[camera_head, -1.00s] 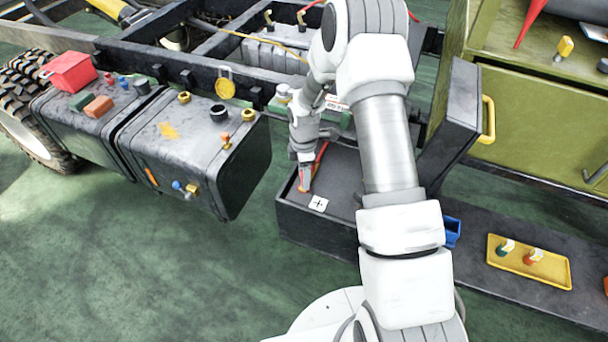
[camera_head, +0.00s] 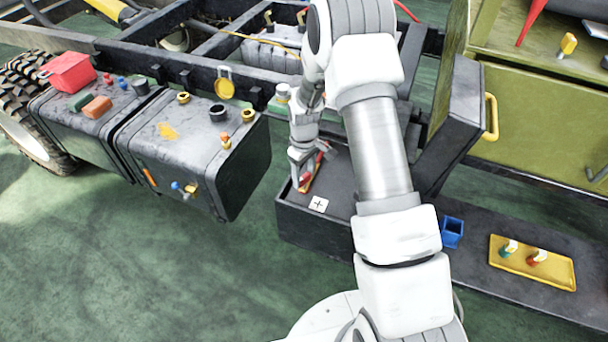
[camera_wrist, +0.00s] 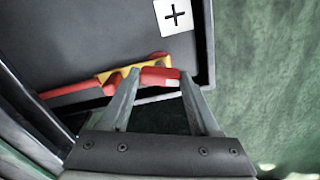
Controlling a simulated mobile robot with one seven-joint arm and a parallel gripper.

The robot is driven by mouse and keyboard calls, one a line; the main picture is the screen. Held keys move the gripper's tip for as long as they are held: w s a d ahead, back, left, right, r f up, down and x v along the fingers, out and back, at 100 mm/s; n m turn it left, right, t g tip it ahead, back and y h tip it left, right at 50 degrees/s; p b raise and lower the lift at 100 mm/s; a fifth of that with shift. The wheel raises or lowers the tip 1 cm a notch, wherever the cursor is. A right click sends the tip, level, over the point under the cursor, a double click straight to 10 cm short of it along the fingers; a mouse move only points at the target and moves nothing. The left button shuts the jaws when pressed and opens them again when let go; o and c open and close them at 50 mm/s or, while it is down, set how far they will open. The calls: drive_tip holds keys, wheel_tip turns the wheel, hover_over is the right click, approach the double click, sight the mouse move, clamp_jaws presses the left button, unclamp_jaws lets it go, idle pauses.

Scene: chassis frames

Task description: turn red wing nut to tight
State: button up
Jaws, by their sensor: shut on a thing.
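The red wing nut (camera_wrist: 160,77) sits between my two fingertips in the wrist view, and both fingers touch or nearly touch its ends. My gripper (camera_wrist: 158,74) is shut on it, low inside the dark open box. A yellow-orange strip (camera_wrist: 112,75) lies beside the nut, partly behind my left finger. A red cable (camera_wrist: 70,91) runs from there to the left. In the head view my gripper (camera_head: 303,181) points down into the box near its left wall, with red and yellow showing at the tips. The nut's underside and thread are hidden.
The dark box (camera_head: 310,232) has a white plus label (camera_head: 318,204) near my gripper. Its raised lid (camera_head: 450,125) stands to the right. The tank (camera_head: 190,150) is close on the left.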

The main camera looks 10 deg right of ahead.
sight(304, 177)
drive_tip(key=m, duration=1.1)
drive_tip(key=shift+m, duration=0.4)
idle(0.3)
drive_tip(key=o, duration=1.4)
drive_tip(key=shift+c, duration=0.2)
wheel_tip(304, 177, up, 17)
drive_tip(key=p, duration=0.3)
drive_tip(key=shift+r, duration=0.2)
